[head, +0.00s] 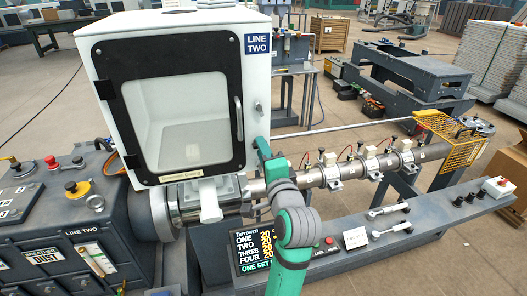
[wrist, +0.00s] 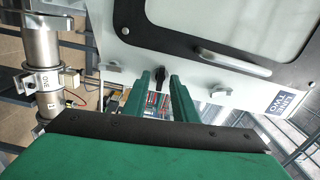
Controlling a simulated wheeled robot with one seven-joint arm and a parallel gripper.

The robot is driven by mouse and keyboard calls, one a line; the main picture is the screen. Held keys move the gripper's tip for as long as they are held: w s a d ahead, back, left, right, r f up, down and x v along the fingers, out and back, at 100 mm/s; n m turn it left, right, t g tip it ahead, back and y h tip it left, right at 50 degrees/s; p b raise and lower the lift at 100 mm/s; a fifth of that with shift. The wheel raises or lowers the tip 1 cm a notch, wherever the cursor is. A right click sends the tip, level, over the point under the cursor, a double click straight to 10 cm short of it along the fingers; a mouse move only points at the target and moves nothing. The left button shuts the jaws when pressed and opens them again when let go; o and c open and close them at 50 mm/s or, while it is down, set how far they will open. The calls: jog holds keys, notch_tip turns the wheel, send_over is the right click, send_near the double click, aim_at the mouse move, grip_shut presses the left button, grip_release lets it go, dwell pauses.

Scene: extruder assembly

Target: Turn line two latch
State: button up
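The line two cabinet is a white box (head: 253,75) with a dark-framed window door and a "LINE TWO" label. A small grey latch (head: 258,107) sits on its front, right of the door handle (head: 239,119) and below the label. My gripper (head: 262,146) is below the latch, near the cabinet's lower right corner. In the wrist view my gripper (wrist: 160,74) is open, its two green fingers apart. A small dark piece (wrist: 160,76) shows between the fingertips; I cannot tell whether it is touched. Grey fittings (wrist: 220,89) show right of the fingers, by the cabinet edge.
A steel barrel (head: 314,177) with several clamps runs right from under the cabinet to a yellow guard (head: 461,152). A grey bench (head: 345,262) with a display (head: 256,244) stands in front. A dark control console (head: 75,235) stands at left.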

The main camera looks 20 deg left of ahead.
jog(key=shift+d, duration=0.1)
jog(key=v, duration=0.6)
dwell(0.6)
jog(key=shift+d, duration=0.1)
